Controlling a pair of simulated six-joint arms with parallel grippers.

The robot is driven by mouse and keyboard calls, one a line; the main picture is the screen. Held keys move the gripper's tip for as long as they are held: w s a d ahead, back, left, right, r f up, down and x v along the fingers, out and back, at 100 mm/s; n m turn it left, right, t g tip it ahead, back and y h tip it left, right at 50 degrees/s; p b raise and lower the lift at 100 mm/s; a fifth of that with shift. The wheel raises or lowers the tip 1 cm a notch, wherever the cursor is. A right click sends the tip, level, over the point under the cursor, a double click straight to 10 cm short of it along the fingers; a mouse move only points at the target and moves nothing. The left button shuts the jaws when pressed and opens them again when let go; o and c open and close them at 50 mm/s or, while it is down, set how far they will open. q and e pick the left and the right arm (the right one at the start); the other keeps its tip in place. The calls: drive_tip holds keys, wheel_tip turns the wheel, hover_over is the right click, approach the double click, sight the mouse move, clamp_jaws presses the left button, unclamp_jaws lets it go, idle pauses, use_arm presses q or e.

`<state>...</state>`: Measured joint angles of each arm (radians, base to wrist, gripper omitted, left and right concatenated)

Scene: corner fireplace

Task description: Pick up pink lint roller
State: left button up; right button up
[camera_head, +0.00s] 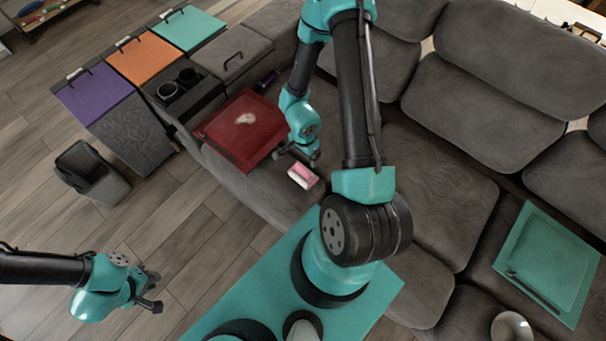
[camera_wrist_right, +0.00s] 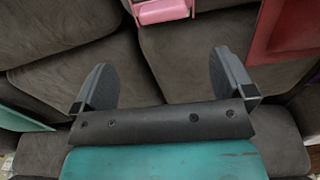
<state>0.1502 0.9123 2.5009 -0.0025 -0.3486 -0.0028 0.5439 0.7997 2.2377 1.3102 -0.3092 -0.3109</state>
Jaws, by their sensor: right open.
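The pink lint roller (camera_head: 302,176), pink with a white part, lies on the grey sofa seat at the front of the red tray. In the right wrist view the pink roller (camera_wrist_right: 163,10) is cut off by the top edge, ahead of the fingers. My right gripper (camera_head: 297,158) is just behind the roller in the head view. The right wrist view shows the right gripper (camera_wrist_right: 160,62) open, with only sofa cushion between its fingers. My left gripper (camera_head: 158,291) is open and empty over the wooden floor at lower left.
The red tray (camera_head: 225,128) with a pale item on it lies beside the roller. A dark console with cup holders (camera_head: 190,78) is behind it. A teal tray (camera_head: 545,265) lies on the right seat. A dark bin (camera_head: 85,170) stands on the floor.

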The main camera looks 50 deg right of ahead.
sight(303, 168)
wheel_tip(303, 168, down, 8)
drive_tip(key=shift+f, duration=0.2)
idle(0.3)
drive_tip(key=shift+w+f, duration=0.2)
drive_tip(key=shift+f, duration=2.4)
drive_tip(key=shift+c, duration=0.5)
drive_tip(key=c, duration=0.8)
